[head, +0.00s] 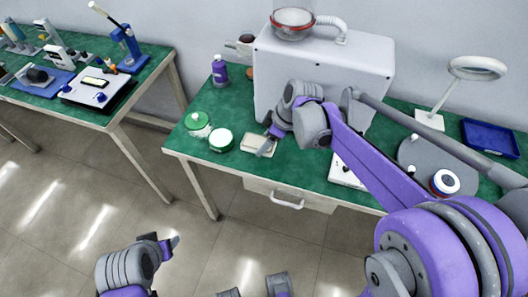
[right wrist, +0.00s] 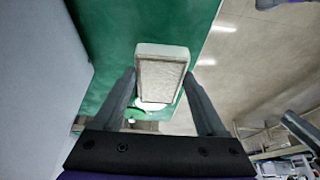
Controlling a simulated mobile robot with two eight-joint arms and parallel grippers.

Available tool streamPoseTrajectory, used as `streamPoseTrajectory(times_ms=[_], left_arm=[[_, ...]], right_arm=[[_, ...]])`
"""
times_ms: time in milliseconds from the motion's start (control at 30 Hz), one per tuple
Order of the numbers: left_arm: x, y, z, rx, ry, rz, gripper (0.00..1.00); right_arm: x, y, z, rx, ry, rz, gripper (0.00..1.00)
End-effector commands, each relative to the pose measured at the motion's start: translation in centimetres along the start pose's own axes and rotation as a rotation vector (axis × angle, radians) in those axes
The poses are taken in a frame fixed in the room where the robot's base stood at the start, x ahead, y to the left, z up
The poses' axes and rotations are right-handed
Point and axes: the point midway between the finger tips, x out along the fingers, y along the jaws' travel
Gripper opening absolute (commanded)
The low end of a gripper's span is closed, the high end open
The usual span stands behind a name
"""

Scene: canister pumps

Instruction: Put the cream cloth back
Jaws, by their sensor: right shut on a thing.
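The cream cloth (head: 252,144) is a folded, pale rectangular pad at the front left part of the green-topped table. My right gripper (head: 270,142) is at its right side in the head view. In the right wrist view the cloth (right wrist: 161,78) lies between the two fingers of my right gripper (right wrist: 162,98), which is shut on it. I cannot tell whether the cloth touches the table top. My left gripper (head: 172,243) hangs over the floor at the lower left, away from the table; its fingers are too unclear to judge.
A large white-grey box (head: 300,65) with a bowl on top stands at the back. A blue tray (head: 490,138) and ring lamp (head: 477,69) are at right. Another bench (head: 85,118) stands left.

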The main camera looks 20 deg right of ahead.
Motion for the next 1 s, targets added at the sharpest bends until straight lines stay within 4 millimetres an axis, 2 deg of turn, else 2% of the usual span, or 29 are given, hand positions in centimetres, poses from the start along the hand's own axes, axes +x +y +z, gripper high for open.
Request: streamPoseTrajectory(times_ms=[400, 767, 800, 900, 1000], left_arm=[[0.3, 0.0, 0.2, 0.000, -0.001, 0.000, 0.55], [0.5, 0.0, 0.3, 0.000, -0.002, 0.000, 0.55], [0.4, 0.0, 0.3, 0.000, -0.002, 0.000, 0.55], [0.4, 0.0, 0.3, 0.000, -0.002, 0.000, 0.55], [0.4, 0.0, 0.3, 0.000, -0.002, 0.000, 0.55]], right_arm=[[4.7, 0.0, 1.9, 0.000, 0.000, 0.000, 0.29], [5.0, 0.0, 2.1, 0.000, 0.000, 0.000, 0.29], [5.0, 0.0, 2.0, 0.000, 0.000, 0.000, 0.81], [5.0, 0.0, 2.0, 0.000, 0.000, 0.000, 0.99], [4.9, 0.0, 2.0, 0.000, 0.000, 0.000, 1.00]])
